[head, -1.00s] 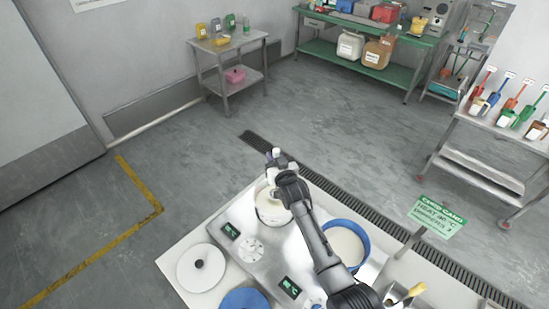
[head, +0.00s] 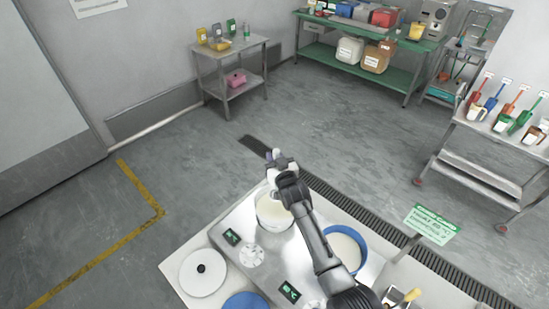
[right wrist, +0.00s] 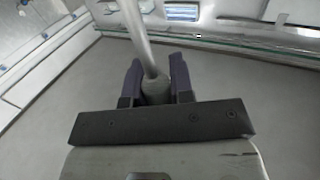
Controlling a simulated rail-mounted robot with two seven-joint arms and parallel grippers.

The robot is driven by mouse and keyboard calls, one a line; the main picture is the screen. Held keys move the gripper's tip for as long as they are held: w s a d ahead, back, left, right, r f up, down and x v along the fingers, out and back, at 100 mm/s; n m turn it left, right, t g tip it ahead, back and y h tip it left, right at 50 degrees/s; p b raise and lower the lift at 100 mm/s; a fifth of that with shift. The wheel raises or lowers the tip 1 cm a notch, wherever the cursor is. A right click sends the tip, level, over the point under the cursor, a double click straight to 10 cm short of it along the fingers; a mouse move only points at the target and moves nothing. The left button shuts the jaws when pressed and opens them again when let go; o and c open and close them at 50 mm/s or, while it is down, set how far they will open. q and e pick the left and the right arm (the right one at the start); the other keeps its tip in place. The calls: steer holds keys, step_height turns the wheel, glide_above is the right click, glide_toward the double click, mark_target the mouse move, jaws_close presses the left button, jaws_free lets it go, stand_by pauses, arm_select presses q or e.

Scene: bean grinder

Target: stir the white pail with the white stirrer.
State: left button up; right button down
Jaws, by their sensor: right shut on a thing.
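The white pail (head: 272,217) stands on the steel heating unit, left of a blue-rimmed pail. My right gripper (head: 281,164) is above the far side of the white pail, and its arm covers part of the pail. In the right wrist view my right gripper (right wrist: 154,85) is shut on the stirrer (right wrist: 139,35), a pale grey rod rising between the dark fingers. The stirrer's working end is hidden, so I cannot tell whether it is inside the pail. My left gripper is not in view.
The blue-rimmed pail (head: 347,247) with pale contents stands close right of my right arm. A white lid (head: 203,274) and a blue lid (head: 246,301) lie at the front left.

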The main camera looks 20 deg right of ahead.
mark_target(278, 152)
step_height(278, 152, up, 4)
steer(key=p, duration=0.3)
steer(key=shift+r+p, duration=0.55)
steer(key=shift+p, duration=0.15)
